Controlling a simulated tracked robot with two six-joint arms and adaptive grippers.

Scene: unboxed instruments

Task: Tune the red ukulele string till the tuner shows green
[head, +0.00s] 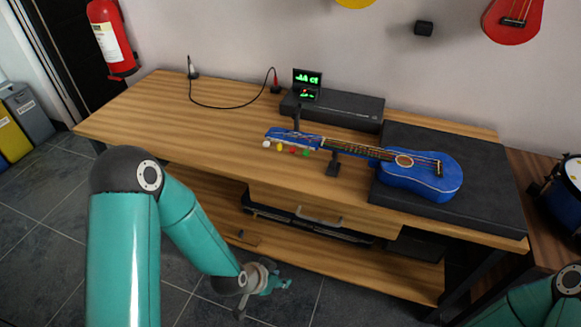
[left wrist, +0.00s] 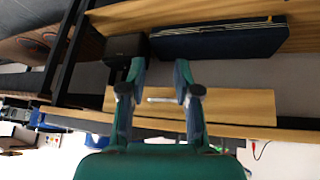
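The blue ukulele (head: 436,178) lies on its back, body on a black mat (head: 480,215) at the table's right and neck pointing left. A small dark stand (head: 333,165) is under its neck. White, yellow, red and green tuning pegs stick out along the headstock's near edge; the red peg (head: 292,151) is third from the left. The tuner (head: 307,85) stands behind the headstock, its dark screen showing green marks too small to read. My left gripper (head: 274,284) is low in front of the table, below the tabletop. The left wrist view shows its fingers (left wrist: 160,72) open and empty. My right gripper is out of view.
The wooden tabletop (head: 165,115) is clear at left. A long black case (head: 350,110) lies behind the ukulele. A black cable (head: 225,107) crosses the back left. A drawer with a handle (head: 320,219) and a lower shelf (head: 290,252) face my left gripper.

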